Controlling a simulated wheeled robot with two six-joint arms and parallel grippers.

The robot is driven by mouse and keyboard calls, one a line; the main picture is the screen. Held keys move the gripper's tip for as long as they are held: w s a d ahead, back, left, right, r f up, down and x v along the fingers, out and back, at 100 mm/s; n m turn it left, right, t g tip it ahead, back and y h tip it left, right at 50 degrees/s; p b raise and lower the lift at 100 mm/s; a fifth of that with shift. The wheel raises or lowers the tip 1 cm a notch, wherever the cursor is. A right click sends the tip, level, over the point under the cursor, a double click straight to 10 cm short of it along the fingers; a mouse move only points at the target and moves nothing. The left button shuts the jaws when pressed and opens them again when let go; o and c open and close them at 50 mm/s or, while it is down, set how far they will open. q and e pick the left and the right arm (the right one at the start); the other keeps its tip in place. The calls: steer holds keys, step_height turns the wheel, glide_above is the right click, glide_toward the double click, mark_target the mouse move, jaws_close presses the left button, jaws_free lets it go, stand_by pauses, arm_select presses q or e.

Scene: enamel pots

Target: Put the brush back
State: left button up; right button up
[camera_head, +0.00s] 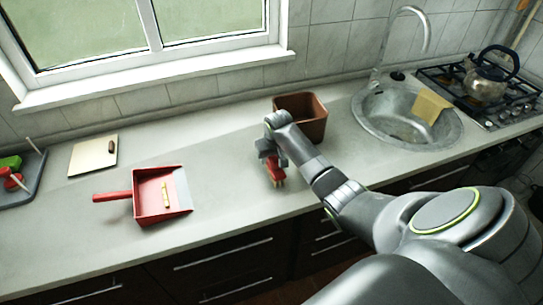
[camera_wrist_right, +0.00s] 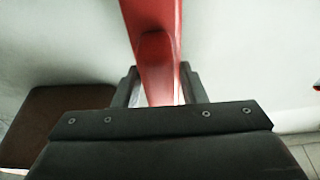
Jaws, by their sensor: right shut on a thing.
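The red brush (camera_head: 276,171) is in my right gripper (camera_head: 270,157) in the head view, over the counter, with its pale bristles lowest. In the right wrist view the red handle of the brush (camera_wrist_right: 152,50) runs between the two fingers of my right gripper (camera_wrist_right: 160,88), which is shut on it. Whether the bristles touch the counter I cannot tell. A red dustpan (camera_head: 160,196) lies on the counter to the left, its handle pointing left and a small yellowish piece in it. My left gripper is not in view.
A brown open box (camera_head: 313,120) stands right behind my right gripper. A sink (camera_head: 408,118) with a yellow cloth and a hob with a kettle (camera_head: 487,75) are to the right. A board (camera_head: 93,155) and a dark tray (camera_head: 27,186) lie left. The counter between dustpan and gripper is clear.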

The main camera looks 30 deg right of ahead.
steer(key=shift+f, duration=0.1)
steer(key=o, duration=1)
steer(key=b+v, duration=0.1)
steer(key=v, duration=1.1)
steer(key=shift+s, duration=0.1)
